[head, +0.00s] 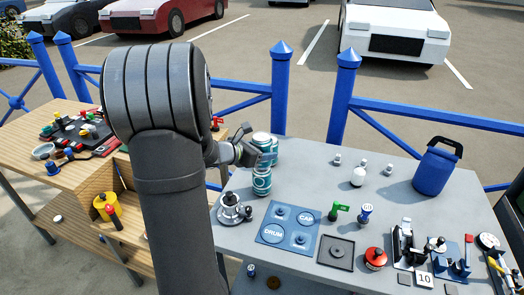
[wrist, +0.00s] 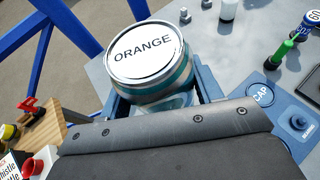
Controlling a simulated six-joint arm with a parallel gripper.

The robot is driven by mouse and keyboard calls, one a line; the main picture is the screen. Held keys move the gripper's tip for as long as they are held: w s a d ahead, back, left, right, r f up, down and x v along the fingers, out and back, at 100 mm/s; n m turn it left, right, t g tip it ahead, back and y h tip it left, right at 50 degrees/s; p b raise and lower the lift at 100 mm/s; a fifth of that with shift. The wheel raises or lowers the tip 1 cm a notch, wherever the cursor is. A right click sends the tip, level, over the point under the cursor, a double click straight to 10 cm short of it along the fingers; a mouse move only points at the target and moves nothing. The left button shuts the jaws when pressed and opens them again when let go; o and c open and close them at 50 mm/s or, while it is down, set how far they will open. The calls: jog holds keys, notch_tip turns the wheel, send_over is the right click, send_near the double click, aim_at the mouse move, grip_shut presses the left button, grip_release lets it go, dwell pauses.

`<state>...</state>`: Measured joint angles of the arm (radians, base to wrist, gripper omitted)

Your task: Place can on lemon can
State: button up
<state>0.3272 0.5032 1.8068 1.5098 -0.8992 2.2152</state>
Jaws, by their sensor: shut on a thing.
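My gripper (head: 258,156) is shut on a teal and white can (head: 262,139). In the wrist view its white lid reads ORANGE (wrist: 142,48), and the gripper's blue-grey fingers (wrist: 165,98) lie on both sides of it. The held can is roughly upright. A second teal can with a white band (head: 262,183) stands on the grey table right under it in the head view. Its lid is hidden and I cannot read its label. I cannot tell whether the two cans touch or a small gap lies between them.
A metal knobbed fixture (head: 231,209) stands left of the lower can. A blue mat marked DRUM and CAP (head: 288,228) lies in front. Small white bottles (head: 357,177) and a blue jug (head: 436,168) stand to the right. Blue railings (head: 280,85) run behind the table.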

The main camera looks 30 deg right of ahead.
jog(key=shift+f, duration=0.15)
jog(key=o, duration=1.2)
jog(key=shift+a+r, duration=0.2)
jog(key=v, duration=1.1)
jog(key=shift+s+a, duration=0.15)
jog(key=shift+a, duration=0.15)
